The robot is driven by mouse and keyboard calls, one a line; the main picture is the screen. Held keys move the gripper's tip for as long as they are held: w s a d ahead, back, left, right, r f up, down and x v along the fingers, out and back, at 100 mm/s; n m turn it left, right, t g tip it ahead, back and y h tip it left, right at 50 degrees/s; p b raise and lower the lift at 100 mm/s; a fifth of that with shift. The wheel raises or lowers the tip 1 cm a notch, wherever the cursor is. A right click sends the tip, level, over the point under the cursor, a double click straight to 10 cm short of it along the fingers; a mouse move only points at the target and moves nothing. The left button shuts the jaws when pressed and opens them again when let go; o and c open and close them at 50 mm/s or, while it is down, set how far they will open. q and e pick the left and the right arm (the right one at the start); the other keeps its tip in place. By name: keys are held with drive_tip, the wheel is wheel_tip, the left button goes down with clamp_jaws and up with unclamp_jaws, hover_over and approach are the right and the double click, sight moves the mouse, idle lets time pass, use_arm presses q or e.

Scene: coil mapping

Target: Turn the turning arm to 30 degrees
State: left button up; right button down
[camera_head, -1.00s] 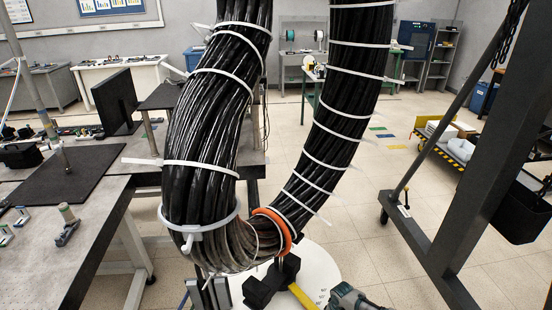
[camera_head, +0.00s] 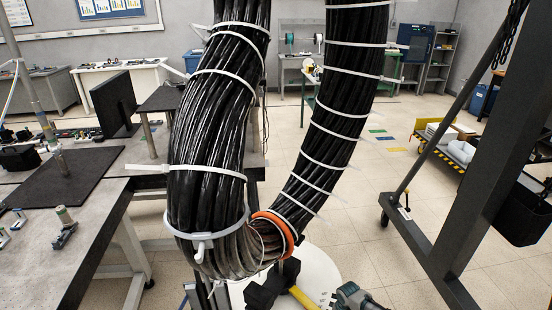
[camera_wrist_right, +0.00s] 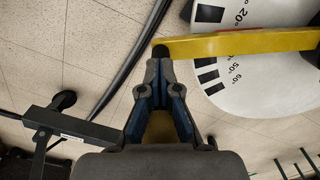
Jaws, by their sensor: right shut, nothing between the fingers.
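The yellow turning arm (camera_wrist_right: 240,44) lies across the white dial (camera_wrist_right: 275,95) in the right wrist view. The dial's 20, 50 and 60 degree marks are readable; the 30 degree mark is not visible, and the arm covers the part of the scale between 20 and 50. A dark knob (camera_wrist_right: 161,51) is at the arm's end. My right gripper (camera_wrist_right: 160,68) is shut and empty, its tips right at the knob; I cannot tell whether they touch. In the head view, the right gripper (camera_head: 350,294) is beside the yellow arm (camera_head: 303,298). My left gripper is not in view.
A thick black cable bundle (camera_head: 205,150) loops down over the dial (camera_head: 318,268), hiding part of it. A dark frame (camera_head: 470,190) stands at right, and a grey workbench (camera_head: 95,220) at left. Open tiled floor lies between them.

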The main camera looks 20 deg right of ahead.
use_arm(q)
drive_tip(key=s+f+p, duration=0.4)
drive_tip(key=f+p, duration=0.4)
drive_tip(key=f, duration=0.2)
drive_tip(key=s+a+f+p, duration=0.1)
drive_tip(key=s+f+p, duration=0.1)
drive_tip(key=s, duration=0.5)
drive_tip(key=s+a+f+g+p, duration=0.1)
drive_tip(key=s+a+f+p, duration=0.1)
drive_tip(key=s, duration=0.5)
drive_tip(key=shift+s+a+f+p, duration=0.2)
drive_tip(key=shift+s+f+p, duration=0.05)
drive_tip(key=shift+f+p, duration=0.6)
use_arm(e)
wheel_tip(320, 180, up, 12)
drive_tip(key=a, duration=0.2)
drive_tip(key=shift+s+a, duration=0.15)
drive_tip(key=shift+s, duration=0.25)
